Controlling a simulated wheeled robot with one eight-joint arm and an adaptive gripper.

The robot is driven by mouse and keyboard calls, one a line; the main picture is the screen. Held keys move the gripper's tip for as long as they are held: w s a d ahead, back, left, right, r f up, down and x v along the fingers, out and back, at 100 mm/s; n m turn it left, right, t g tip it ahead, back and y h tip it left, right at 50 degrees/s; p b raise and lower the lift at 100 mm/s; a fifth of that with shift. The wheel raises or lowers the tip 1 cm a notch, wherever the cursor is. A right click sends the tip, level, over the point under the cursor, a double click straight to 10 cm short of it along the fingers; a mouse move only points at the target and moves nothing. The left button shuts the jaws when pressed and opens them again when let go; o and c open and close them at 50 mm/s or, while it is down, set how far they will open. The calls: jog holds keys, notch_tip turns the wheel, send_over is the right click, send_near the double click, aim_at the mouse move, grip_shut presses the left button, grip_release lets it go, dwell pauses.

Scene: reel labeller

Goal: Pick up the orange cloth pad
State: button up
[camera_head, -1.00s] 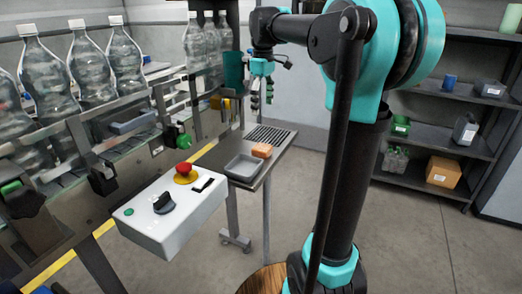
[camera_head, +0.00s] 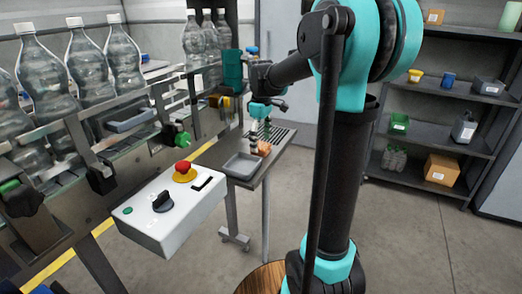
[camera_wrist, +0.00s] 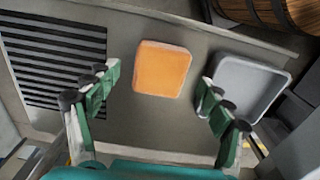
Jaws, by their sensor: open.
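The orange cloth pad (camera_wrist: 162,69) lies flat on the small metal side table (camera_wrist: 135,118), between a slotted grille and a grey tray. In the head view the pad (camera_head: 264,148) is partly hidden behind my fingers. My gripper (camera_head: 260,138) points down over the table at the pad. In the wrist view my gripper (camera_wrist: 155,95) is open, with one green finger on each side of the pad and nothing between them. The fingers look apart from the pad; their exact height above it is hard to tell.
The grey tray (camera_wrist: 225,80) sits right beside the pad, near one finger. The slotted grille (camera_wrist: 55,60) is on the other side. A control box with a red button (camera_head: 182,168) stands in front of the table, and the bottle conveyor (camera_head: 75,120) runs along the left.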

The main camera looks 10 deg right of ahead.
aim_at(261, 145)
jog(key=shift+f, duration=1.15)
jog(key=c, duration=1.1)
jog(key=shift+r, duration=0.2)
jog(key=shift+c, duration=0.2)
notch_tip(261, 145, up, 20)
jog(key=shift+f, duration=0.15)
